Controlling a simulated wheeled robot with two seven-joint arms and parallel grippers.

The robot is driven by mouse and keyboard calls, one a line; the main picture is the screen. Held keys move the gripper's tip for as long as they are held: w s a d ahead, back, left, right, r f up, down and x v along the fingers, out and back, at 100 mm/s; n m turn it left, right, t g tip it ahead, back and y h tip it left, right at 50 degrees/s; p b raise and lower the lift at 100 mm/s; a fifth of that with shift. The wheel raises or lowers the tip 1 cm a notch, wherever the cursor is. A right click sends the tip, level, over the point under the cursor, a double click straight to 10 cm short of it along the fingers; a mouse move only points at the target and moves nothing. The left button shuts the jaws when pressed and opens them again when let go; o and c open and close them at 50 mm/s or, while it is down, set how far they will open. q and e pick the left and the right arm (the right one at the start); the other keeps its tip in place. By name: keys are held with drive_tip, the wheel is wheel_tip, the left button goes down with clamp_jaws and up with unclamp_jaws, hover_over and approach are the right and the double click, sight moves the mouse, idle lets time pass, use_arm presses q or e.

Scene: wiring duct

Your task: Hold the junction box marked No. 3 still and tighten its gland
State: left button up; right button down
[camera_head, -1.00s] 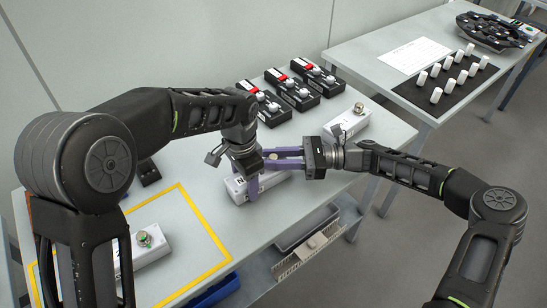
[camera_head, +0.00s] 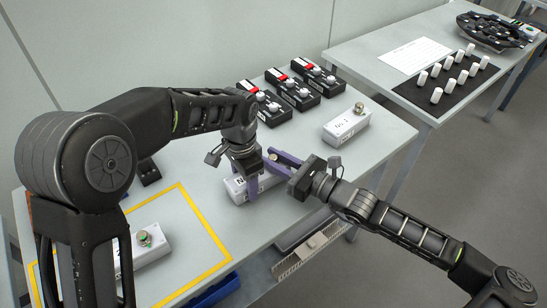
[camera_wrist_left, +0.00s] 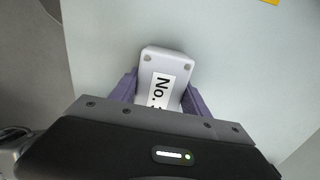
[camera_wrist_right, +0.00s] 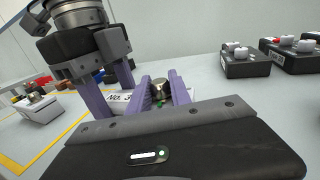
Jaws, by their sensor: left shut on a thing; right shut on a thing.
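The junction box marked No. 3 (camera_head: 236,190) is white and lies on the table near its front edge. Its label shows in the left wrist view (camera_wrist_left: 160,90). My left gripper (camera_head: 252,184) comes down from above, with one purple finger on each side of the box, shut on it. The metal gland (camera_wrist_right: 160,88) sits at the box's end in the right wrist view. My right gripper (camera_head: 276,159) is shut on the gland, its fingers on either side. The gland is partly hidden by the fingers in the head view.
Another white box, No. 1 (camera_head: 345,126), stands to the right with its own gland. A third white box (camera_head: 150,246) with a green-ringed gland lies inside a yellow outline (camera_head: 208,226). Several black boxes (camera_head: 292,93) stand at the back. Trays hang below the front edge.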

drive_tip(key=m+t+h, duration=0.4)
drive_tip(key=h, duration=0.1)
drive_tip(key=shift+s+a+h, duration=0.1)
drive_tip(key=shift+a+h, duration=0.05)
drive_tip(key=shift+h, duration=0.15)
drive_tip(key=m+t+h, duration=0.2)
drive_tip(key=m+h, duration=0.1)
drive_tip(key=h, duration=0.1)
drive_tip(key=shift+m+h, duration=0.4)
drive_tip(key=shift+h, duration=0.1)
drive_tip(key=shift+t, duration=0.3)
drive_tip(key=shift+r, duration=0.1)
drive_tip(key=c, duration=1.2)
unclamp_jaws()
drive_tip(key=shift+d, duration=0.2)
drive_tip(key=shift+o, duration=0.2)
drive_tip(key=shift+y, duration=0.5)
